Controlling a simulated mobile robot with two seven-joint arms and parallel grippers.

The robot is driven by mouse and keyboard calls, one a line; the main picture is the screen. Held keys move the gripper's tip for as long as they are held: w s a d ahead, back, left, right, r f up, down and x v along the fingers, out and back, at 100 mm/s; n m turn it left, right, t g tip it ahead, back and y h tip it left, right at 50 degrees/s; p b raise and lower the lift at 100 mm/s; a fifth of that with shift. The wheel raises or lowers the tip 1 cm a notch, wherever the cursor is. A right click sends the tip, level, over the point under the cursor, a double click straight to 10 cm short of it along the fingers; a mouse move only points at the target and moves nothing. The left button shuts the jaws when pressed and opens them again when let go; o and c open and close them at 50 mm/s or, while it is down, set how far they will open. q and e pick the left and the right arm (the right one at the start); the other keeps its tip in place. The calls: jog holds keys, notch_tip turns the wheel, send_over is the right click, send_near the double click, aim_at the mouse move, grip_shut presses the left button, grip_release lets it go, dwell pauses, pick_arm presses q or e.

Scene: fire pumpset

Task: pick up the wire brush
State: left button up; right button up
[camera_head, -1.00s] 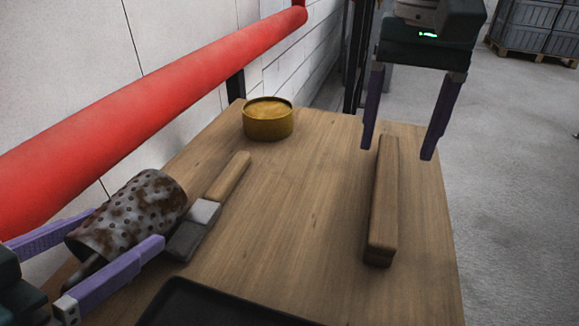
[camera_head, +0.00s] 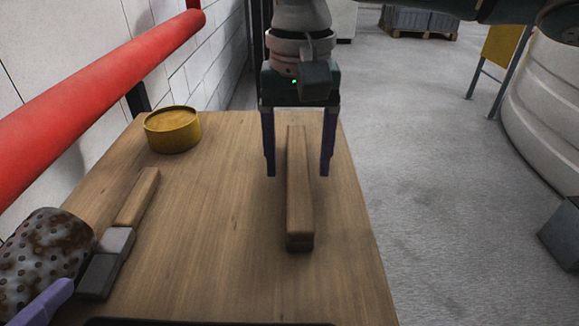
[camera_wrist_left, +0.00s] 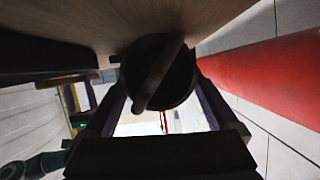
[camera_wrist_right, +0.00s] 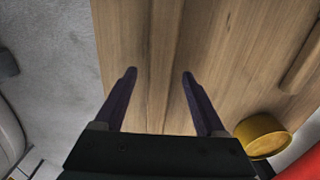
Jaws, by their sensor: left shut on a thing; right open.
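A long wooden bar (camera_head: 299,205), which I take to be the wire brush, lies lengthwise on the wooden table; no bristles show. My right gripper (camera_head: 298,172) is open, with one finger on each side of the bar's far half. The right wrist view also shows the bar (camera_wrist_right: 163,45) between the open fingers. I cannot tell if they touch it. My left gripper (camera_wrist_left: 160,95) is shut on a rusty perforated cylinder (camera_head: 45,262) at the table's left; only one left finger shows in the head view. The cylinder's dark round end (camera_wrist_left: 158,75) fills the left wrist view's middle.
A tool with a wooden handle (camera_head: 137,197) and grey block head (camera_head: 105,265) lies beside the cylinder. A yellow round tin (camera_head: 172,130) stands at the table's back left. A red pipe (camera_head: 100,90) runs along the left wall. The middle of the table (camera_head: 220,215) is clear.

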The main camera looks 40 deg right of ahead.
jog(key=shift+f, duration=0.15)
jog(key=shift+c, duration=0.2)
grip_shut()
dwell(0.4)
